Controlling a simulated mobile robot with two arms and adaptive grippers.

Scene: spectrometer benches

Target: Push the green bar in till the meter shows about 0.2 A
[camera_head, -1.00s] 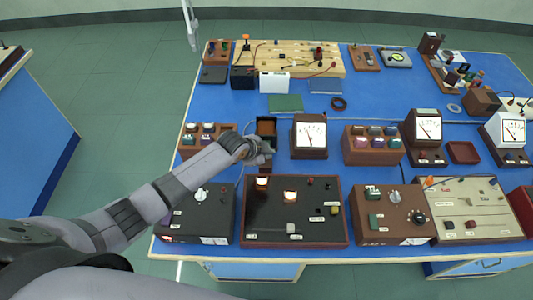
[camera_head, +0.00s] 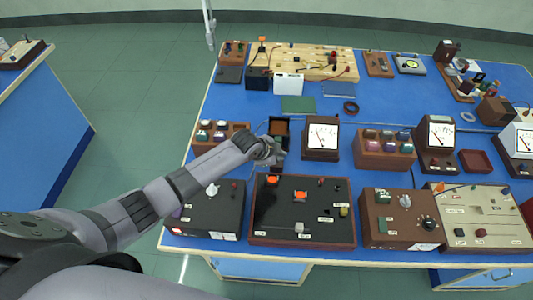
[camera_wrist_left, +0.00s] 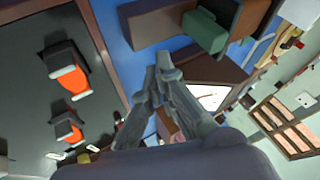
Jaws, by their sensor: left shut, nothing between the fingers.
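The green bar (camera_wrist_left: 203,30) sticks out of the end of a brown box (camera_wrist_left: 155,20) in the left wrist view. In the head view the brown box (camera_head: 279,126) stands just beyond my left gripper (camera_head: 279,157), which partly hides its near end. My left gripper (camera_wrist_left: 163,62) is shut and empty, its tips beside the green bar with a visible gap in the wrist view. The meter (camera_head: 322,137) with a white dial stands just right of the box; its face (camera_wrist_left: 212,97) is partly seen in the wrist view. The needle reading is too small to tell. My right gripper is out of view.
A black panel (camera_head: 285,220) with orange lamps (camera_head: 272,180) lies in front of the box. A brown block with coloured knobs (camera_head: 220,125) stands left, another (camera_head: 384,162) right of the meter. Blue table (camera_head: 345,175) shows between these things.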

